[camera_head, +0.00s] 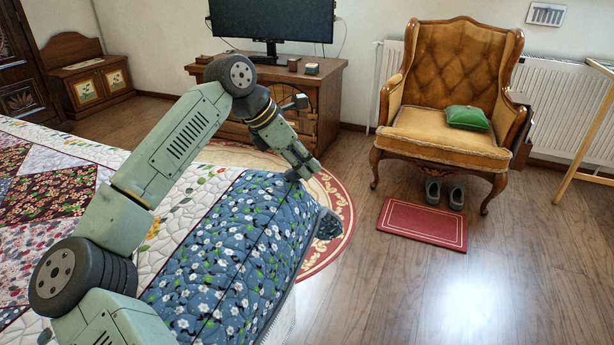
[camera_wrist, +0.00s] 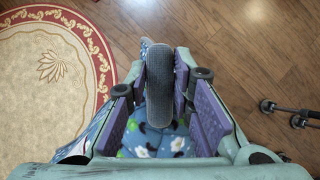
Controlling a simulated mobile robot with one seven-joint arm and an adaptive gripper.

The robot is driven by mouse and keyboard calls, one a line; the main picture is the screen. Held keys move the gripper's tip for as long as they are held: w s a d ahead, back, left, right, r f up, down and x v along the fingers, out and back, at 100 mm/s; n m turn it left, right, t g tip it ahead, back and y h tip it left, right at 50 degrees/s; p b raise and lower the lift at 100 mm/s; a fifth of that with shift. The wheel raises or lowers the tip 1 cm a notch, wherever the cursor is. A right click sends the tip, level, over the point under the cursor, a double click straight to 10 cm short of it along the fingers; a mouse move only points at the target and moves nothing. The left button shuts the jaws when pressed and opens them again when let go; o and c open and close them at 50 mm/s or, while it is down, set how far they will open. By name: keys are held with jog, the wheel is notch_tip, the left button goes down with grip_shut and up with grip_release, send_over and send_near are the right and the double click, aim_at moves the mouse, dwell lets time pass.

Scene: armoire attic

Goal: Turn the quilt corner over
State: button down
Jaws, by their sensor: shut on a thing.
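The quilt (camera_head: 235,250) lies over the bed, with a blue floral border along its right end and a pale patchwork middle. My gripper (camera_head: 303,172) is at the far end of this border, above the bed's edge. In the wrist view my gripper (camera_wrist: 161,75) is shut on the quilt, whose dark grey edge stands up between the purple finger pads. Blue flowered quilt cloth (camera_wrist: 155,142) shows below that edge. In the head view a dark flap of the quilt (camera_head: 328,224) sticks out at the border's right side. The exact held spot is hidden there by my gripper.
A round patterned rug (camera_head: 340,190) lies on the floor beyond the bed; it also fills the left of the wrist view (camera_wrist: 50,110). A television cabinet (camera_head: 325,105) stands behind. An armchair (camera_head: 450,90), shoes and a red mat (camera_head: 423,224) are at right. Floor at lower right is clear.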

jog(key=s+a+r+t+h+p, duration=0.1)
jog(key=s+a+r+h+p, duration=0.2)
jog(key=r, duration=0.5)
jog(key=a+r+t+h+p, duration=0.15)
jog(key=a+r, duration=0.25)
jog(key=r, duration=0.4)
jog(key=s+a+r+h, duration=0.2)
jog(key=a+r, duration=0.2)
jog(key=a, duration=0.2)
jog(key=s+a+r+t+h+p, duration=0.1)
jog(key=s+a+r+h, duration=0.2)
jog(key=a+r, duration=0.2)
jog(key=shift+a, duration=0.65)
jog(key=shift+r+t+h, duration=0.1)
jog(key=shift+t+h, duration=0.15)
jog(key=c, duration=1.4)
grip_release()
jog(key=shift+a, duration=0.1)
jog(key=v, duration=1.2)
jog(key=shift+r, duration=0.2)
